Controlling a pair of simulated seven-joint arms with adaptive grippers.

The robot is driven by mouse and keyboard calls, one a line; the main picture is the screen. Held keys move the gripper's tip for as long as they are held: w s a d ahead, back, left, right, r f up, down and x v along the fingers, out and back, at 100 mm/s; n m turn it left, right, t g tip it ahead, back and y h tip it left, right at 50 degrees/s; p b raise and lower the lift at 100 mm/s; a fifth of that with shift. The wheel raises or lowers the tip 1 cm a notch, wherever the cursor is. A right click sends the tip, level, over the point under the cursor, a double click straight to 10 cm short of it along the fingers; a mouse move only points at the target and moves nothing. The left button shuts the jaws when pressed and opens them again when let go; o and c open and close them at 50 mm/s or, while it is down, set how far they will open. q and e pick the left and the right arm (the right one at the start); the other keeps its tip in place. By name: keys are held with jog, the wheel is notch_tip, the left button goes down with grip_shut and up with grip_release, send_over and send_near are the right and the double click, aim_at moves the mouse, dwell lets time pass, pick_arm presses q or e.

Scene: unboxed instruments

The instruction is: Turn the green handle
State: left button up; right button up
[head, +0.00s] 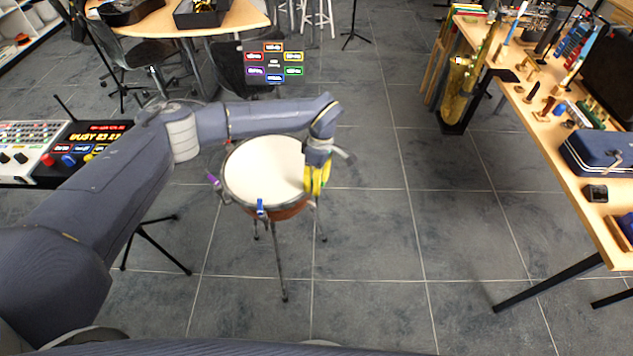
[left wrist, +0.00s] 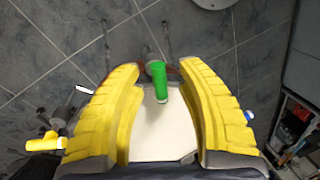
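The green handle (left wrist: 158,82) shows in the left wrist view as a short upright-looking cylinder at the rim of a drum. In the head view it is hidden behind my left gripper. The drum (head: 262,170) has a white skin, a reddish-brown shell and thin legs; the skin also shows in the left wrist view (left wrist: 158,137). My left gripper (head: 318,179) has yellow fingers and is at the drum's right rim. In the left wrist view it is open, its fingers (left wrist: 160,70) on either side of the green handle with gaps. My right gripper is out of view.
Other drum handles are purple (head: 213,181), blue (head: 260,208) and yellow (left wrist: 47,143). A small panel of coloured labels (head: 274,63) appears behind the drum. A long table (head: 590,195) with instruments stands at right. The floor between drum and table is clear.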

pick_arm(q)
grip_shut()
dwell(0.3)
jog(key=n, duration=0.4)
jog(key=shift+h, duration=0.4)
jog(key=n, duration=0.3)
jog(key=shift+n+h, duration=0.3)
jog(key=n, duration=0.4)
jog(key=shift+t+h, duration=0.3)
jog(key=shift+h, duration=0.1)
jog(key=shift+n+t, duration=0.3)
jog(key=shift+n, duration=1.7)
jog(key=shift+o, duration=0.2)
grip_release()
